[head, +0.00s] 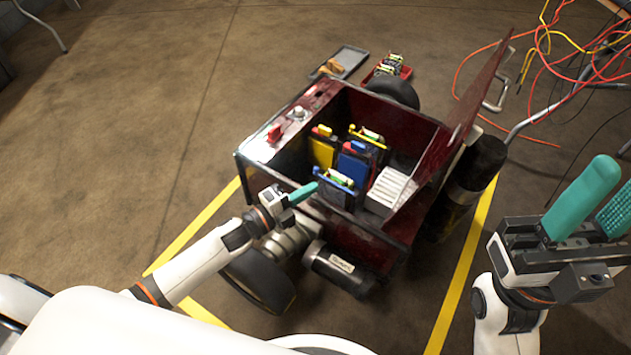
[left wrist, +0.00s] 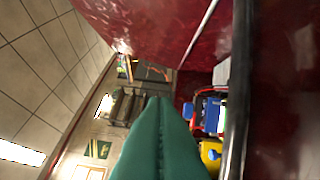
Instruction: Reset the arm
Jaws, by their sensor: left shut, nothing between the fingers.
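My left arm comes in from the left, and its teal gripper (head: 304,193) is over the near edge of a dark red machine box (head: 345,230). Its fingers are shut with nothing between them; in the left wrist view they fill the lower middle (left wrist: 160,140). My right gripper (head: 597,205) is raised at the right side, clear of the machine, with its two teal fingers apart and empty. Inside the box stand a yellow module (head: 322,150), a blue module (head: 353,165) and a dark blue-edged module (head: 335,188), close beyond the left gripper.
The red lid (head: 478,90) stands open at the box's right. A red button (head: 274,132) is on the left top edge. A grey tray (head: 345,60) and a red tray (head: 404,72) lie behind. Tangled cables (head: 545,50) are at upper right. Floor at left is clear.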

